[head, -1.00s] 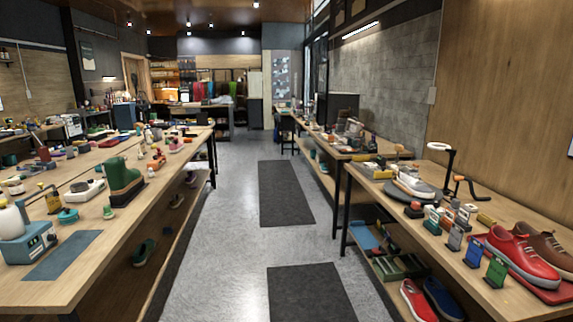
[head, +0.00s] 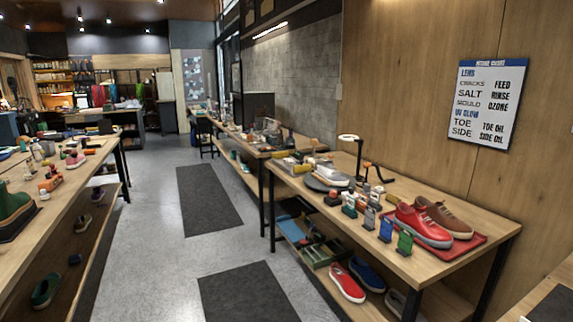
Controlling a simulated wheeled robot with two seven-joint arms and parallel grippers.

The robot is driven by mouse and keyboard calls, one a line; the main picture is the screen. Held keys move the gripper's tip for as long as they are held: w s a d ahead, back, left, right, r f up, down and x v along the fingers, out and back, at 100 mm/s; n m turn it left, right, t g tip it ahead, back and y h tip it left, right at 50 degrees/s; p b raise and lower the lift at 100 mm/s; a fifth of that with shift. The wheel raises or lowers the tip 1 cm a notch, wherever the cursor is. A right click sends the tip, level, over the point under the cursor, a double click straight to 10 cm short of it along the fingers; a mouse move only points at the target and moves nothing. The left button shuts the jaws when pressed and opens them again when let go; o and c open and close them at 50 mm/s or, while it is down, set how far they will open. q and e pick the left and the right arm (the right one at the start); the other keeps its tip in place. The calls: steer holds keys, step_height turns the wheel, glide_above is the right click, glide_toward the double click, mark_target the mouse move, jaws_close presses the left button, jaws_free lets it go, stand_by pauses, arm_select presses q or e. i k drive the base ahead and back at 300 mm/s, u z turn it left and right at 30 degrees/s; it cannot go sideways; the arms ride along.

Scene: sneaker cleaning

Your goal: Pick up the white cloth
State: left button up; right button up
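I cannot make out a white cloth anywhere in the head view. The nearest pale item on the right workbench (head: 470,258) is a white shoe (head: 333,172) on a grey round stand, and it looks like a shoe, not a cloth. Neither of my grippers shows in the head view.
A red shoe (head: 420,226) and a brown shoe (head: 443,217) sit on a red tray (head: 466,245). A wall chart (head: 487,104) hangs behind. A long bench (head: 85,180) runs along the left. The aisle floor (head: 160,262) between the benches is clear, with dark mats (head: 208,198).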

mark_target(289, 162)
steer(key=u, duration=0.65)
steer(key=i, duration=6.05)
steer(key=z, duration=3.8)
